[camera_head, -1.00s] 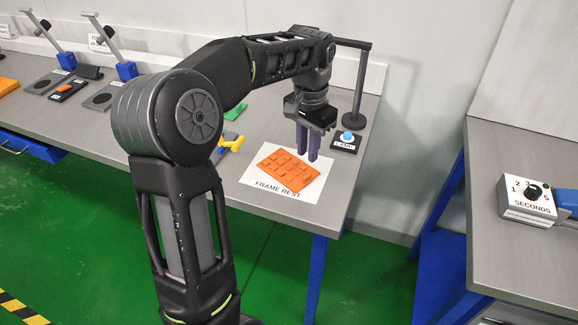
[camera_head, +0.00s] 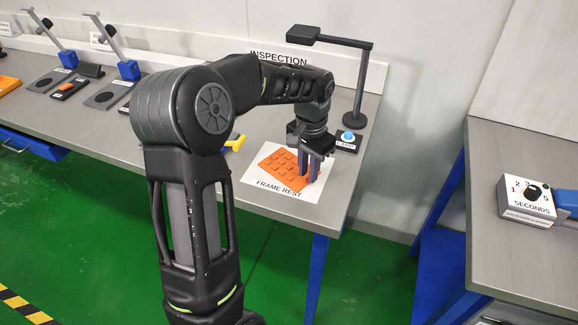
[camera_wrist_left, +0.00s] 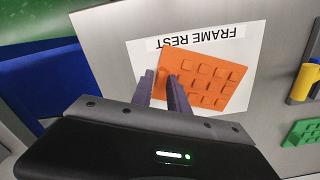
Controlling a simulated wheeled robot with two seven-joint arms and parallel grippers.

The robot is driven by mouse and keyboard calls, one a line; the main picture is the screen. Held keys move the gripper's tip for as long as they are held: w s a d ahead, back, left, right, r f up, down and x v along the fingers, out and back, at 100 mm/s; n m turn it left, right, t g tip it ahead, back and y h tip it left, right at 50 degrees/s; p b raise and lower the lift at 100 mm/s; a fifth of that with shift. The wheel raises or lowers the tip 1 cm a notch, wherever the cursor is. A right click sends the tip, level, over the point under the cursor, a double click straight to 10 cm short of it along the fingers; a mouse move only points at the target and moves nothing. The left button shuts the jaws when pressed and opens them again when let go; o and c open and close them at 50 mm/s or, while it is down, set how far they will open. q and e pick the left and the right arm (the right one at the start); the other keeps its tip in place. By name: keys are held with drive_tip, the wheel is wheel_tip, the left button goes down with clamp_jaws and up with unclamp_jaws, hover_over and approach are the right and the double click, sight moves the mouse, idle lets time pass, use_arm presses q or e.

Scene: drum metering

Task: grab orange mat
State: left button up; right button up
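The orange mat (camera_head: 279,162) is a flat sheet with raised square bumps. It lies on the white FRAME REST sheet (camera_head: 256,182), and it also shows in the wrist view (camera_wrist_left: 207,80). My left gripper (camera_head: 308,176) points down at the mat's right end in the head view. Its two purple fingers are apart, with a strip of orange showing between them in the wrist view (camera_wrist_left: 160,76). The fingertips are low at the mat's edge; I cannot tell whether they touch it. My right gripper is not in view.
A blue button box (camera_head: 348,140) and a black lamp stand (camera_head: 357,90) are behind the gripper. A yellow-handled tool (camera_wrist_left: 306,80) and a green piece (camera_wrist_left: 303,133) lie nearby. A SECONDS dial box (camera_head: 527,200) sits on the right table.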

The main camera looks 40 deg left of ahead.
use_arm(q)
drive_tip(key=shift+f, duration=0.3)
idle(0.4)
clamp_jaws()
drive_tip(key=shift+r, duration=0.1)
idle(1.1)
